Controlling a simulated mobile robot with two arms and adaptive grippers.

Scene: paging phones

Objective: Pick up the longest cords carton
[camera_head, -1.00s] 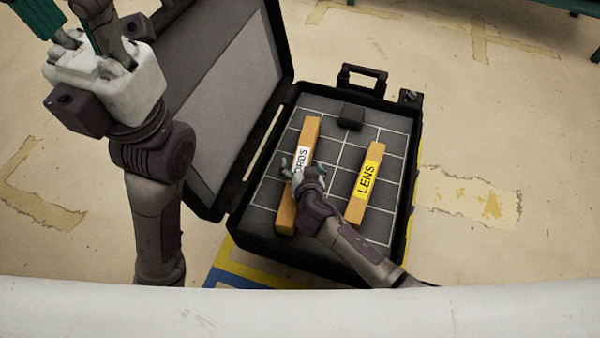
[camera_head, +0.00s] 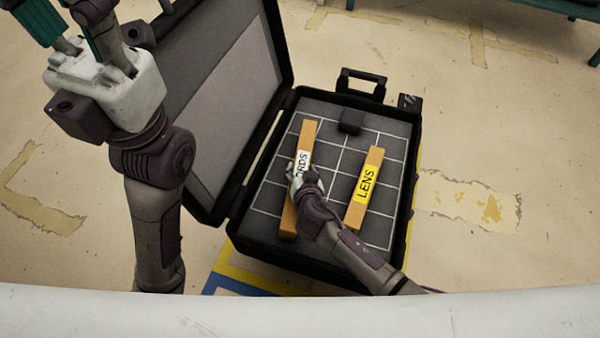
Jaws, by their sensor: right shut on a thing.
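The cords carton (camera_head: 307,138) is a long orange-brown box with a white label, partly covered by my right gripper, so only "ORDS" shows. It lies in the left part of an open black case (camera_head: 240,236). My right gripper (camera_head: 296,178) is shut on the carton around its middle, near the label. The fingertips are small and partly hidden by the hand. My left gripper (camera_head: 95,30) is at the upper left, high and away from the case, partly cut off by the frame edge; its fingers point up.
A shorter orange carton with a yellow "LENS" label (camera_head: 367,184) lies to the right in the case. A small black block (camera_head: 351,120) sits at the back of the gridded foam. The case lid (camera_head: 225,100) stands open at the left. Bare floor lies to the right.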

